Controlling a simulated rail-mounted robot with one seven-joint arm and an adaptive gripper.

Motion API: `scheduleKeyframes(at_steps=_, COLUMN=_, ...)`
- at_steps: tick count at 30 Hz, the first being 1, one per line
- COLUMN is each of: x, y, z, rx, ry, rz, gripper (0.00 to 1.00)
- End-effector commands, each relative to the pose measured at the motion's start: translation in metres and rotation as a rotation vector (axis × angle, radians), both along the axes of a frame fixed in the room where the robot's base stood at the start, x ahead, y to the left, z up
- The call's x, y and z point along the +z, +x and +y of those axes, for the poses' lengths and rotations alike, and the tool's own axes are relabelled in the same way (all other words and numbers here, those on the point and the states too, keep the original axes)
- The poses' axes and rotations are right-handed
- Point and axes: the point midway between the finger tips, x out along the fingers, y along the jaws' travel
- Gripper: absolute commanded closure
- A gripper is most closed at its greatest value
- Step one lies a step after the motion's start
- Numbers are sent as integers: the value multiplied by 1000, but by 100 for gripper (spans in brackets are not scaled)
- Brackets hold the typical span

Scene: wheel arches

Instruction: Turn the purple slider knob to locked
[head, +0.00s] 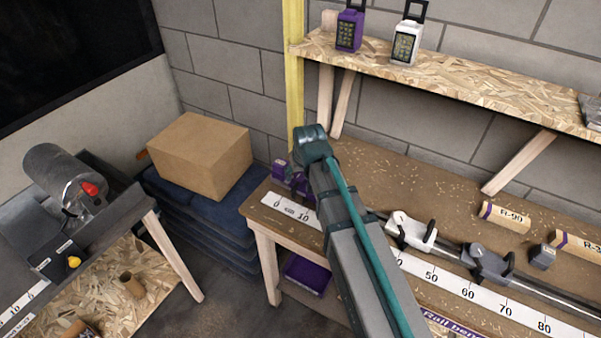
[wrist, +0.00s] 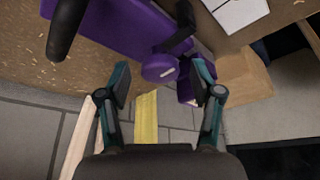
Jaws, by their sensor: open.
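The purple slider (head: 280,168) sits at the left end of the bench rail in the head view, partly hidden by my arm. In the wrist view its purple body (wrist: 122,28) fills the upper middle. A round purple knob (wrist: 158,68) with a short pale mark faces me. My gripper (wrist: 162,76) is open, with one finger on each side of the knob. Another purple part (wrist: 187,88) shows beside the right finger. In the head view my fingers cannot be made out.
A white slider (head: 410,231) and a dark grey slider (head: 490,262) sit farther right on the rail (head: 550,293). A white scale (head: 480,292) runs along the bench front. A cardboard box (head: 200,155) stands left. A shelf (head: 465,78) hangs above the bench.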

Motion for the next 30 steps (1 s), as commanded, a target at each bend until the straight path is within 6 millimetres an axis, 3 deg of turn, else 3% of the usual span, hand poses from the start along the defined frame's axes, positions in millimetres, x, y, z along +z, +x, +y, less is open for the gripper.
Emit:
scheduleKeyframes(at_steps=2, x=0, y=0, z=0, rx=0, ry=0, rz=0, gripper=36)
scheduleKeyframes(at_steps=12, x=0, y=0, z=0, rx=0, ry=0, rz=0, gripper=93)
scheduleKeyframes(at_steps=23, x=0, y=0, z=0, rx=56, ry=0, rz=1, gripper=94)
scheduleKeyframes(at_steps=30, x=-1, y=1, z=-2, rx=202, ry=1, rz=1, gripper=94)
